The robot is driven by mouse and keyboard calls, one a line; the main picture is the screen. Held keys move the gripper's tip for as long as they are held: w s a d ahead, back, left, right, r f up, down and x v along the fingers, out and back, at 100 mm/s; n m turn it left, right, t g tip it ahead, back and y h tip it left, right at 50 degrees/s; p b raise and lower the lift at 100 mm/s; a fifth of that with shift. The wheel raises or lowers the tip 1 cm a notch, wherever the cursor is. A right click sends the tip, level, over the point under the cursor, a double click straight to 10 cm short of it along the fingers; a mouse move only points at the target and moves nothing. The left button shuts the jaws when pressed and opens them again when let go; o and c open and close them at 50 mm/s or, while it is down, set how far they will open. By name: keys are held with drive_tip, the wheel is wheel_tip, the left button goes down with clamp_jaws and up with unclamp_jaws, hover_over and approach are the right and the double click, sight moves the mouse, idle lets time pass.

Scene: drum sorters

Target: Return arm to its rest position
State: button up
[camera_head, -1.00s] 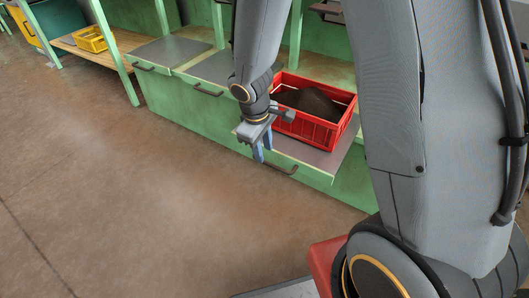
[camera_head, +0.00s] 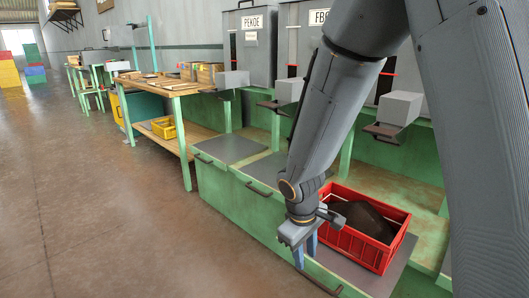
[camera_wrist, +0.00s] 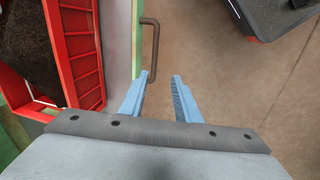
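My gripper (camera_head: 305,255) hangs at the end of my arm in the head view, fingers pointing down, just left of the red crate. Its two blue fingers show apart in the wrist view (camera_wrist: 157,95), with nothing between them except floor and part of a drawer handle beyond. The red crate (camera_head: 375,265) holds a dark brown heap (camera_head: 365,220) and stands on a grey pulled-out drawer board. The crate also shows at the left of the wrist view (camera_wrist: 75,50), apart from the fingers.
A dark drawer handle (camera_wrist: 152,45) lies close to the fingers. Green benches (camera_head: 240,205) run along the wall below grey machines labelled PEKOE and FBO (camera_head: 250,45). A yellow crate (camera_head: 163,128) sits on a lower shelf. The brown floor (camera_head: 110,220) at left is clear.

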drive_tip(key=s+a+r+m+g+y, duration=0.15)
drive_tip(key=s+a+r, duration=0.25)
drive_tip(key=s+r, duration=0.4)
drive_tip(key=s+a+r+m+y, duration=0.15)
drive_tip(key=s+a+r, duration=0.35)
drive_tip(key=s, duration=0.6)
drive_tip(key=d+r+m+h+p, duration=0.1)
drive_tip(key=d+r+m+p, duration=0.4)
drive_tip(key=d+r+p, duration=1)
wheel_tip(320, 180, up, 3)
drive_tip(key=p, duration=0.8)
drive_tip(key=shift+d+p, duration=0.3)
drive_tip(key=shift+p, duration=0.05)
